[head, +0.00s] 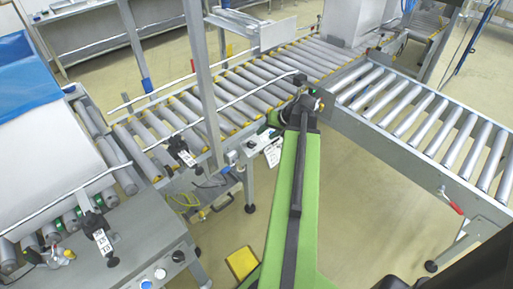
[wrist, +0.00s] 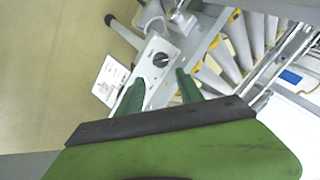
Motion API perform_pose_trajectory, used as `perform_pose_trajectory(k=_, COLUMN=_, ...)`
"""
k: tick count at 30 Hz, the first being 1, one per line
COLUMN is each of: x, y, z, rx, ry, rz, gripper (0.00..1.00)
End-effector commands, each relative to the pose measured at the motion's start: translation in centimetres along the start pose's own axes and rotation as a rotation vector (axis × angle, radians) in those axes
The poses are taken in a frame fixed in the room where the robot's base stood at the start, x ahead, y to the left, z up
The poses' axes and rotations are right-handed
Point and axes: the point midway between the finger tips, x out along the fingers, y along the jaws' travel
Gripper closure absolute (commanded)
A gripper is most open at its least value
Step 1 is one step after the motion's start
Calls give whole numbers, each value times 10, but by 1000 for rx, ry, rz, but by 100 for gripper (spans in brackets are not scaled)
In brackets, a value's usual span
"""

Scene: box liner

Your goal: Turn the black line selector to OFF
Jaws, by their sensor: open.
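The black line selector (wrist: 160,59) is a round knob on the face of a small light-grey control box (wrist: 172,50) in the wrist view. Its pointer setting is too small to read. The box also shows in the head view (head: 243,152), mounted beside the conveyor, just left of my green arm. My gripper (wrist: 158,77) is open and empty in the wrist view, its two green fingers apart. The knob appears beyond the fingertips, between their lines; I see no contact. In the head view my gripper cannot be made out clearly at the arm's far end.
A white printed tag (wrist: 110,80) hangs beside the box. Roller conveyors (head: 265,78) run behind it, and another roller section (head: 415,115) lies to the right. Another black knob (head: 178,256) sits on a grey panel at lower left. A yellow block (head: 242,263) stands near my arm.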

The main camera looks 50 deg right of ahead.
Motion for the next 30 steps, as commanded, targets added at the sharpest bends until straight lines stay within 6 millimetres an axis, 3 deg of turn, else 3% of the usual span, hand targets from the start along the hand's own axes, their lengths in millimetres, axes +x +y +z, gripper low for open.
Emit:
perform_pose_trajectory(k=1, x=24, y=6, z=3, rx=-2, ry=0, rz=-1, gripper=56)
perform_pose_trajectory(k=3, x=42, y=6, z=3, rx=-2, ry=0, rz=-1, gripper=56)
perform_pose_trajectory(k=12, x=102, y=4, z=1, rx=0, ry=1, rz=-1, gripper=56)
perform_pose_trajectory(k=17, x=113, y=4, z=0, rx=2, ry=2, rz=0, gripper=56)
perform_pose_trajectory(k=26, x=112, y=4, z=-2, rx=4, ry=3, rz=1, gripper=56)
perform_pose_trajectory(k=30, x=112, y=4, z=-2, rx=4, ry=3, rz=1, gripper=75)
